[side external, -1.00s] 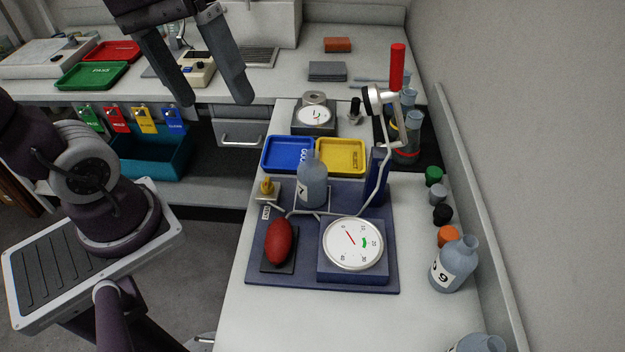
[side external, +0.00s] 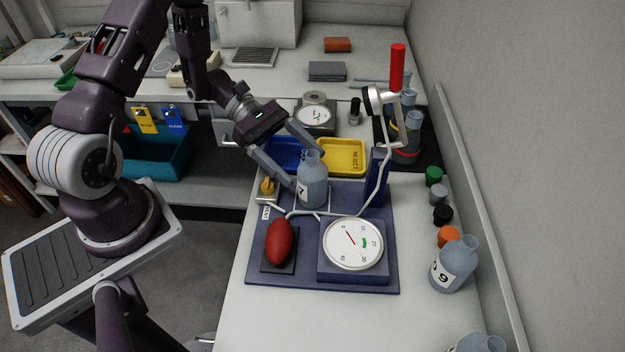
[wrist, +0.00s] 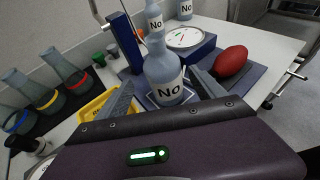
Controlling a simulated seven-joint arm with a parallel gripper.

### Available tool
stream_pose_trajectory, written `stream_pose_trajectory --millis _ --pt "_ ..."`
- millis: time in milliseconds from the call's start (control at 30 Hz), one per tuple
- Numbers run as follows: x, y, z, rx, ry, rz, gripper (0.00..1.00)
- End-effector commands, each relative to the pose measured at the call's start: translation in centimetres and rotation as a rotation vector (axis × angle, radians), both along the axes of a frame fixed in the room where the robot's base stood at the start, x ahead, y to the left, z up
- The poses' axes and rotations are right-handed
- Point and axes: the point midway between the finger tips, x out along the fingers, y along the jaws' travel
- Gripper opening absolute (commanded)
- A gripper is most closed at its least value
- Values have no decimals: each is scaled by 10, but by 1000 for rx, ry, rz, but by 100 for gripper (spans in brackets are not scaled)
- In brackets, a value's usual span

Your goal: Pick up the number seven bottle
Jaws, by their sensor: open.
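A grey-blue bottle (side external: 312,183) stands upright in a square frame on the blue base (side external: 330,284). Its side label is partly covered, so I cannot read its number for certain. In the wrist view this bottle (wrist: 165,72) shows a label reading "No", with no number legible. My gripper (side external: 303,166) is open at the bottle, its fingers pointing down toward it. In the wrist view, the fingers lie on either side of the bottle; I cannot tell if they touch it. Another bottle (side external: 455,266) stands at the right with a 6 or 9 on its label.
A red bulb (side external: 279,242) and a round gauge (side external: 353,244) sit in front of the bottle. A yellow tray (side external: 343,156) lies behind. Several caps (side external: 443,214) line the right edge.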

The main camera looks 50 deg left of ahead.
Motion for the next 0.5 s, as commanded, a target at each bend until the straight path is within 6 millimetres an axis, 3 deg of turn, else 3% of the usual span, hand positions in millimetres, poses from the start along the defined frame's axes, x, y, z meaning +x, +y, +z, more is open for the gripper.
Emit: stream_pose_trajectory --millis 367,500 --pt "4 -58 -21 -2 0 -7 79" --pt "7 -67 -24 -1 -1 -4 79"
